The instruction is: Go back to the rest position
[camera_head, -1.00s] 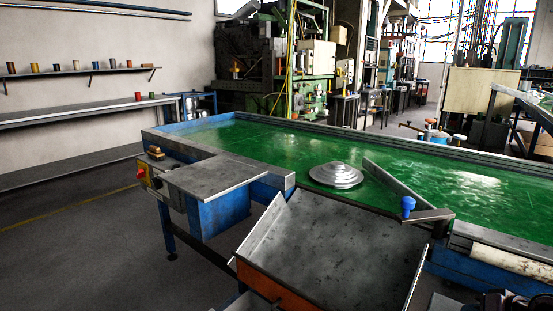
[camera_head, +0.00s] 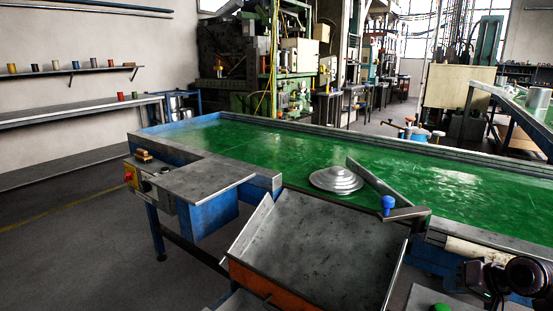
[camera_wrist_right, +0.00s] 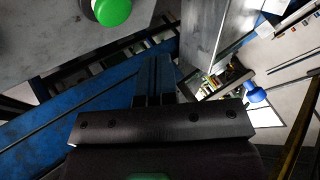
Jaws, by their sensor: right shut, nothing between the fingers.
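My right gripper (camera_head: 484,280) is at the lower right edge of the head view, dark and partly cut off. It is in front of the green-topped table's (camera_head: 270,150) near side. In the right wrist view its two fingers (camera_wrist_right: 154,72) lie together with nothing between them. My left gripper is in neither view. A silver stepped disc (camera_head: 336,180) lies on the green surface, well away from my right gripper.
A grey sloped chute (camera_head: 315,250) stands in front of the table, beside a metal bar with a blue knob (camera_head: 388,203). A green round button (camera_wrist_right: 112,11) shows close by in the wrist view. Open floor (camera_head: 70,255) lies at the left.

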